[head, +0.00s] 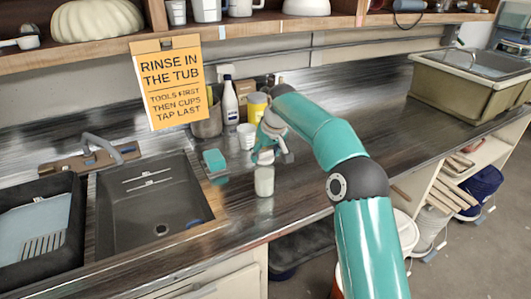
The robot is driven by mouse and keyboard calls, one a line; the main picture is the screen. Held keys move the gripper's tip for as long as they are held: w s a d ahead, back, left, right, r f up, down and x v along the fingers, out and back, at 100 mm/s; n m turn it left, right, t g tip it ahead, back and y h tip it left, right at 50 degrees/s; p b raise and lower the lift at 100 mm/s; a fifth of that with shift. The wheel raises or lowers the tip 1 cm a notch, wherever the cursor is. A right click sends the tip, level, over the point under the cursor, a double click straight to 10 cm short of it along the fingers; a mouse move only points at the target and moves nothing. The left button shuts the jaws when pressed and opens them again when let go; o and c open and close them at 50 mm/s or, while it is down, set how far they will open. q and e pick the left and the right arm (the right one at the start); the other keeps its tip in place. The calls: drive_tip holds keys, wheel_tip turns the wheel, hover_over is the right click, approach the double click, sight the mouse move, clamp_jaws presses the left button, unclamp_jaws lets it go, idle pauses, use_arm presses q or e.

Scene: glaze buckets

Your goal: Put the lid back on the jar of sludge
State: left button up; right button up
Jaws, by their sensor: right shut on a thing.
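A small whitish jar (264,182) stands upright on the dark counter, to the right of the sink. My right gripper (267,151) points down directly above the jar. It is shut on a small pale thing, which looks like the lid (264,158). The lid is at or just above the jar's mouth; I cannot tell whether they touch. The fingers partly hide the lid, and the jar's contents do not show. My left gripper is not in view.
A teal sponge (214,160) is left of the jar, near the sink (153,207). The counter to the right (390,135) is clear.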

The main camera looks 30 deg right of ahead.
drive_tip(key=shift+f, duration=0.15)
idle(0.6)
drive_tip(key=o, duration=0.9)
drive_tip(key=shift+o, duration=0.8)
drive_tip(key=shift+r+p, duration=2.4)
drive_tip(key=shift+p, duration=0.15)
drive_tip(key=shift+r+p, duration=0.4)
drive_tip(key=shift+r, duration=0.7)
